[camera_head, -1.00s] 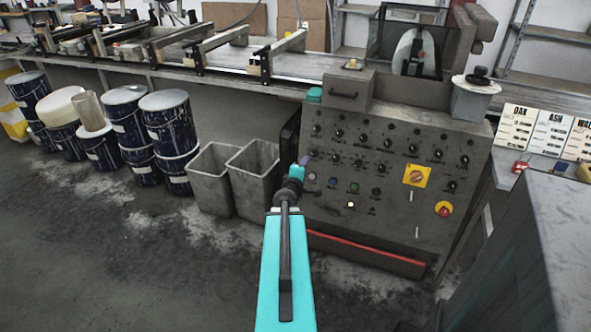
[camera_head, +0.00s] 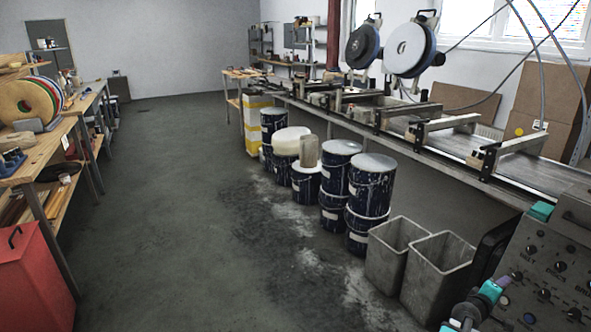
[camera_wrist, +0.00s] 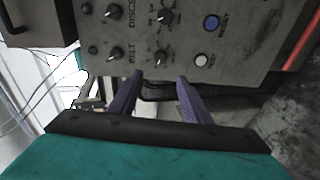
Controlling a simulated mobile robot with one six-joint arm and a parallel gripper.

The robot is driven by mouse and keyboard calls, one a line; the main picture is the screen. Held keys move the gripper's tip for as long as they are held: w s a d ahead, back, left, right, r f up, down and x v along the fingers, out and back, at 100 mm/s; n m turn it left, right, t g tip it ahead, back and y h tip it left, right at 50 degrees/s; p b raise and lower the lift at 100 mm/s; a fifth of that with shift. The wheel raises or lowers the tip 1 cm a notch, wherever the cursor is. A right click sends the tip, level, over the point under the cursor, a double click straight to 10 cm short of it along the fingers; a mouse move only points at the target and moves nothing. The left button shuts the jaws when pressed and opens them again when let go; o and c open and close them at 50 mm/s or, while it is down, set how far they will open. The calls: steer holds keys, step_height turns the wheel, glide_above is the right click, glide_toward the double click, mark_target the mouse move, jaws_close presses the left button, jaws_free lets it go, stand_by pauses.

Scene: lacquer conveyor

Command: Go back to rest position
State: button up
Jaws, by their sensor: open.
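My gripper (camera_wrist: 160,92) shows in the wrist view with its two purple fingers apart and nothing between them. Beyond the fingers is the grey control panel (camera_wrist: 185,62), with black knobs, a blue button (camera_wrist: 211,22) and a white button (camera_wrist: 201,60). I see no contact between the fingers and the panel.
Two grey bins (camera_head: 437,268) stand left of the panel. Several dark blue drums (camera_head: 370,190) line the conveyor (camera_head: 512,172). A wooden workbench (camera_head: 52,150) and a red cabinet (camera_head: 32,272) are at the left. The floor (camera_head: 185,215) between is clear.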

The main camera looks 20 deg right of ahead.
steer(key=w+a+f+n+t+y+p, duration=0.1)
steer(key=w+a+f+n+t, duration=0.15)
steer(key=w+a, duration=0.65)
steer(key=w+a+f+n+t+y+p, duration=0.15)
steer(key=w+a+f, duration=0.25)
steer(key=w+a, duration=0.5)
steer(key=w+a+f+y, duration=0.2)
steer(key=w+a+f, duration=0.35)
steer(key=a, duration=0.35)
steer(key=w+a+f+y, duration=0.2)
steer(key=w+a+f, duration=0.2)
steer(key=a+f, duration=0.3)
steer(key=s+a+f+m+g+y+p, duration=0.15)
steer(key=s+a+f, duration=0.3)
steer(key=a, duration=0.55)
steer(key=s+a+f+m+g+y+p, duration=0.15)
steer(key=s+a+f, duration=0.35)
steer(key=a, duration=0.5)
steer(key=s+a+f+m+g+y, duration=0.1)
steer(key=s+a+g, duration=0.3)
steer(key=s+a, duration=0.4)
steer(key=s+a+f+m+g+y, duration=0.1)
steer(key=s+a+f+g+y, duration=0.2)
steer(key=s+a, duration=0.5)
steer(key=s+g+y, duration=0.1)
steer(key=s, duration=0.1)
steer(key=shift+s+a+f+g, duration=0.2)
steer(key=shift+s+a+g, duration=0.1)
steer(key=shift+s, duration=0.1)
